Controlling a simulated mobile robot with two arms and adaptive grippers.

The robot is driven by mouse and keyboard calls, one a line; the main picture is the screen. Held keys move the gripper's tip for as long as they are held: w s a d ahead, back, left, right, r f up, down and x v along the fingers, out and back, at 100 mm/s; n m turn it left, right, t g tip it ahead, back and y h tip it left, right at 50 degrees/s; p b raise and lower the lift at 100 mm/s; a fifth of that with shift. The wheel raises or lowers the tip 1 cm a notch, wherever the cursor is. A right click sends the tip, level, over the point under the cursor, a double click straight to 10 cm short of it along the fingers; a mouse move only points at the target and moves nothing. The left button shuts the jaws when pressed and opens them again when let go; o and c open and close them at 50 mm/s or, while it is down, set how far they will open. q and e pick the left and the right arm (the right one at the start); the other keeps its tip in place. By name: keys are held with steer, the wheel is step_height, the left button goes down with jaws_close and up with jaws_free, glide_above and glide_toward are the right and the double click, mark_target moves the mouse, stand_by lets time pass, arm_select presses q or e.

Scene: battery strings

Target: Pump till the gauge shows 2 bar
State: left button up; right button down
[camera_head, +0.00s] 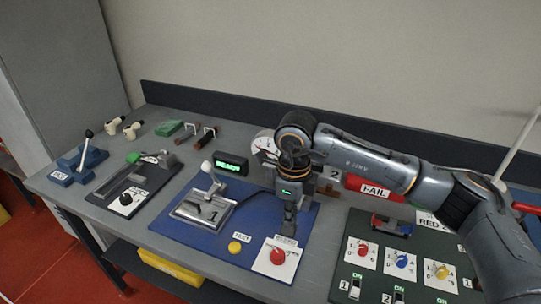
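The round white gauge (264,146) stands at the back of the blue mat (214,240). My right arm covers part of its dial, and the reading is too small to tell. My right gripper (290,228) points down over the right part of the mat, in front of the gauge and just behind the red knob (278,256). Its fingers look close together; whether they hold anything is hidden. A lever with a white ball end (207,166) stands on a grey plate (203,209) left of the gripper. My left gripper is out of view.
A green-lit READY display (231,163) stands behind the lever. A yellow button (235,247) is at the mat's front. A dark panel (400,245) with coloured knobs is at right, below a red FAIL sign (374,190). A blue lever device (80,163) is far left.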

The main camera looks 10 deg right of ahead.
step_height(320, 180, up, 10)
steer(key=w+p, duration=0.1)
steer(key=p, duration=0.3)
steer(key=shift+d+p, duration=0.35)
steer(key=shift+p, duration=0.05)
stand_by(0.9)
steer(key=shift+s+a+f+b, duration=0.1)
steer(key=shift+s+f+b, duration=0.05)
steer(key=shift+f+b, duration=1.45)
steer(key=shift+s+a+f+b, duration=0.1)
steer(key=shift+s+f+b, duration=0.1)
steer(key=shift+f+b, duration=1.35)
steer(key=shift+s+a+f+b, duration=0.15)
steer(key=shift+f+b, duration=1.05)
steer(key=shift+f, duration=0.7)
steer(key=shift+r, duration=0.1)
step_height(320, 180, up, 10)
steer(key=w+p, duration=0.1)
steer(key=p, duration=0.4)
steer(key=shift+d, duration=0.3)
